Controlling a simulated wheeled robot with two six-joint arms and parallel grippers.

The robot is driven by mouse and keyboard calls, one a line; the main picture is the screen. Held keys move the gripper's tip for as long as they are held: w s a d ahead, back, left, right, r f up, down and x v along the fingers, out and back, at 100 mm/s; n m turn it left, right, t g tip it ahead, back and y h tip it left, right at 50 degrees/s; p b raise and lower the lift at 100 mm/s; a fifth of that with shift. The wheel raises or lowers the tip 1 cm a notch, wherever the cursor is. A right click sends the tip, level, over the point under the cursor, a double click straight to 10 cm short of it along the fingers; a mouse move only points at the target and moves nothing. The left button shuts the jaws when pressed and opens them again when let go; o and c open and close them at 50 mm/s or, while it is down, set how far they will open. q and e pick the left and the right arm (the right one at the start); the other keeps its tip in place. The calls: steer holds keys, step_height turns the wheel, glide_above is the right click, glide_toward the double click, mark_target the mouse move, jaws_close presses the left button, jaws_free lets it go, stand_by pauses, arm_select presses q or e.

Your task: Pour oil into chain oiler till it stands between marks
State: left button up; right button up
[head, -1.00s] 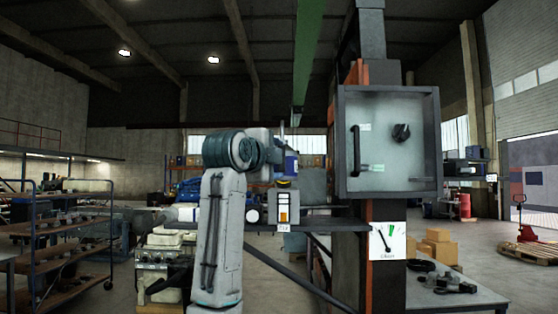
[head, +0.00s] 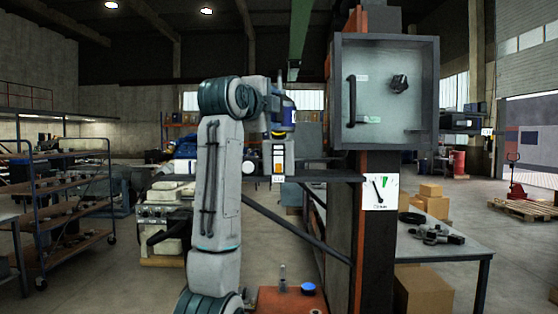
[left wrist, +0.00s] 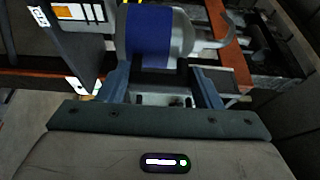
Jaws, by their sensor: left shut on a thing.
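The chain oiler (head: 279,157) is a pale box with a dark window on the shelf beside the column. Orange oil shows low in its window; the marks are too small to read. The oiler also shows at the top left of the left wrist view (left wrist: 63,12). My left gripper (left wrist: 163,75) is shut on the oil can (left wrist: 150,38), a grey can with a blue band and a curved spout at the right. In the head view the can (head: 288,113) is above the oiler, partly behind my wrist. No pouring stream is visible. My right gripper is not in view.
A grey cabinet (head: 388,95) with a handle and knob is fixed to the column right of the oiler. A gauge card (head: 381,192) hangs below it. A table (head: 450,247) with dark parts stands at right, and a shelf cart (head: 65,190) at left.

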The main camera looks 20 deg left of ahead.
arm_select(q)
steer(key=shift+s+a, duration=0.1)
steer(key=shift+a, duration=0.1)
steer(key=shift+s+d+n+g+p, duration=0.3)
steer(key=shift+s+g+p, duration=0.45)
steer(key=shift+g, duration=0.15)
steer(key=shift+w+a+f, duration=0.1)
steer(key=shift+w+a, duration=0.05)
steer(key=shift+w, duration=0.1)
steer(key=shift+s, duration=0.25)
